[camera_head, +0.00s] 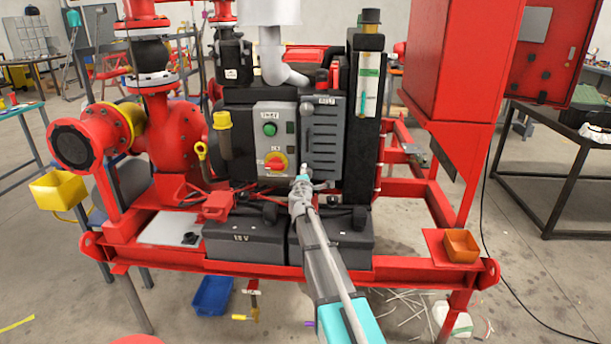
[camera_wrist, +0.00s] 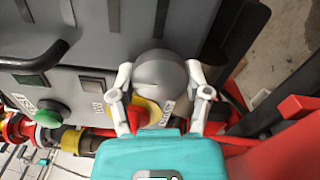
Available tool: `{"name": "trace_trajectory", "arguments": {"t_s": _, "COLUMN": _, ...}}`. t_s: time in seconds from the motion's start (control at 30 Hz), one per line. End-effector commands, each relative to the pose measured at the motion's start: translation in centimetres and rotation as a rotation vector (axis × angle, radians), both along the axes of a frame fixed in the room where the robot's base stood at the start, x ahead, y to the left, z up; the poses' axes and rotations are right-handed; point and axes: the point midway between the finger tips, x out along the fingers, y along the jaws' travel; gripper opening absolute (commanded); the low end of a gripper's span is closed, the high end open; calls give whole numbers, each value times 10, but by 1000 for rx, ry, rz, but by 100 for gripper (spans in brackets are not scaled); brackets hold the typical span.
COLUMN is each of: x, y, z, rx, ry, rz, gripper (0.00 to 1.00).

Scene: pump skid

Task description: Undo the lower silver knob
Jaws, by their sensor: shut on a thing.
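My gripper (camera_wrist: 158,72) is shut on the lower silver knob (camera_wrist: 160,76), with one finger on each side of its rounded grey body in the wrist view. In the head view my gripper (camera_head: 301,182) is at the lower edge of the grey louvred cover (camera_head: 322,140) and hides the lower knob. The upper silver knob (camera_head: 307,108) sits at the cover's top left corner, apart from my gripper. I cannot tell how far the lower knob is screwed in.
Left of the cover is a control box (camera_head: 270,118) with a green button (camera_head: 270,129) and a red-yellow rotary switch (camera_head: 275,162). Black batteries (camera_head: 244,240) stand below. An orange bin (camera_head: 460,246) sits on the red frame at right. A yellow bin (camera_head: 58,189) is at left.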

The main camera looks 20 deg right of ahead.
Motion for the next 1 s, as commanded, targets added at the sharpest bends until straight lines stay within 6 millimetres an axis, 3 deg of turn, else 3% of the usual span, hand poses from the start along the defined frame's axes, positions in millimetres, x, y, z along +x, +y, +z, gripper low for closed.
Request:
{"name": "trace_trajectory", "arguments": {"t_s": 0.5, "x": 1, "y": 0, "z": 0, "rx": 35, "ry": -14, "rz": -1, "gripper": 15}}
{"name": "trace_trajectory", "arguments": {"t_s": 0.53, "x": 1, "y": 0, "z": 0, "rx": 35, "ry": -14, "rz": -1, "gripper": 66}}
{"name": "trace_trajectory", "arguments": {"t_s": 0.7, "x": 1, "y": 0, "z": 0, "rx": 35, "ry": -14, "rz": 0, "gripper": 98}}
{"name": "trace_trajectory", "arguments": {"t_s": 1.0, "x": 0, "y": 0, "z": 0, "rx": 34, "ry": -14, "rz": 0, "gripper": 98}}
